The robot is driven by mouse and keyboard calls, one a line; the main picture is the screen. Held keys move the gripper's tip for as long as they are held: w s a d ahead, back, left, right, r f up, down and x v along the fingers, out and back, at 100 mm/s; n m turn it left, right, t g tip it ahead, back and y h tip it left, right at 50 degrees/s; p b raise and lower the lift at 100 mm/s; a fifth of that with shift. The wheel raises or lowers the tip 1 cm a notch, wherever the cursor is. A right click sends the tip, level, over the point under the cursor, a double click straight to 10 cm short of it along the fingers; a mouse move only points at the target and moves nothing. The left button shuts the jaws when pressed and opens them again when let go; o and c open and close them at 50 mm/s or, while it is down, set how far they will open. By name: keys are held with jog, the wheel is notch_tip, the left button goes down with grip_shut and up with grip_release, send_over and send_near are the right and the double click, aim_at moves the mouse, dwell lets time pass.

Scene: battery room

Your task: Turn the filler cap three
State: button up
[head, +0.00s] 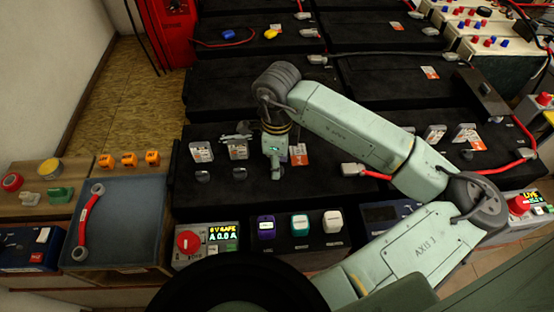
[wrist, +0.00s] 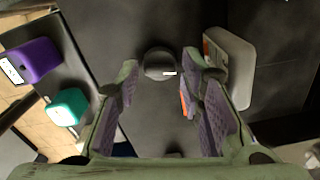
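My gripper (head: 274,163) points down over the black battery top in the middle of the head view. In the wrist view my gripper (wrist: 161,76) is open, its two fingers well apart and nothing held. A round dark cap (wrist: 158,64) with a small pale mark shows between and beyond the fingertips; I cannot tell whether they touch it. In the head view my gripper hides this cap. Two similar dark caps, one far left (head: 202,177) and one nearer the gripper (head: 240,174), lie to its left. Small label cards (head: 201,152) stand behind them; their numbers are unreadable.
A pale block (wrist: 229,68) stands close to the right finger. An orange-and-white card (head: 300,154) is right of the gripper. Purple (head: 266,228), teal (head: 300,226) and white (head: 332,222) items stand in front. A red-handled wrench (head: 88,220) lies on a tray at left.

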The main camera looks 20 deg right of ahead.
jog(key=shift+c, duration=0.6)
grip_shut()
jog(key=shift+f+b, duration=0.1)
jog(key=shift+b, duration=0.35)
jog(key=shift+f+m+b, duration=0.15)
jog(key=shift+m+b, duration=0.45)
jog(key=shift+b, duration=0.3)
jog(key=m+b, duration=0.2)
jog(key=b, duration=0.2)
jog(key=shift+f, duration=0.15)
jog(key=m+b, duration=0.6)
jog(key=b, duration=0.2)
jog(key=shift+m+b, duration=0.3)
jog(key=shift+m, duration=0.1)
jog(key=m+b, duration=0.4)
jog(key=m, duration=0.1)
jog(key=shift+r+b, duration=0.3)
jog(key=shift+r, duration=0.1)
jog(key=shift+m, duration=0.3)
